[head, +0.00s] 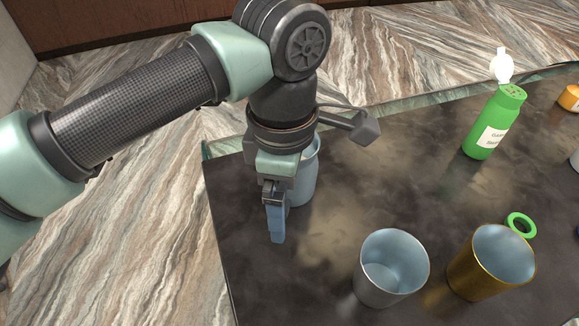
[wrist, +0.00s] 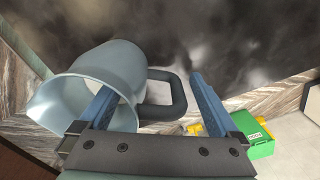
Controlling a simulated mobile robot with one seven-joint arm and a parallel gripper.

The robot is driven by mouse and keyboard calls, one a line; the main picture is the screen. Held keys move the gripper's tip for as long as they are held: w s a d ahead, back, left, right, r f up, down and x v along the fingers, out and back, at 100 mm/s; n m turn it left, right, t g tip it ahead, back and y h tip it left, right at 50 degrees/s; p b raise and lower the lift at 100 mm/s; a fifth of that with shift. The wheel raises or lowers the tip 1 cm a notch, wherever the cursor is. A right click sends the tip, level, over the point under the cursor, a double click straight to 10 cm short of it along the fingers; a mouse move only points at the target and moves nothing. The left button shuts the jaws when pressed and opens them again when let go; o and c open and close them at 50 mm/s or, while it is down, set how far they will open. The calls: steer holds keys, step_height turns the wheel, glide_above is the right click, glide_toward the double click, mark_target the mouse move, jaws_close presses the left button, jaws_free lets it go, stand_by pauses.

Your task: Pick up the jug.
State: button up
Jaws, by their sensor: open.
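The jug is pale blue-grey with a dark loop handle. In the head view the jug (head: 306,182) stands near the counter's left end, partly hidden behind my gripper (head: 277,232). In the wrist view the jug (wrist: 118,62) is at left with its wide mouth toward the camera, and its handle (wrist: 178,97) points right. My gripper (wrist: 151,82) is open, its blue fingers spread on either side of the handle. The left finger overlaps the jug's mouth and its tip seems to be inside. The right finger is beyond the handle, with a gap. I cannot tell whether either finger touches.
On the dark counter (head: 340,215), a silver cup (head: 392,268) and a gold cup (head: 478,272) stand at front right, with a green ring (head: 511,218) beside them. A green bottle (head: 488,130) stands at back right. A green box (wrist: 262,148) shows in the wrist view.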

jaws_close()
stand_by(0.5)
steer(key=shift+r, duration=0.25)
steer(key=shift+r+b, duration=1.25)
steer(key=shift+r, duration=3.55)
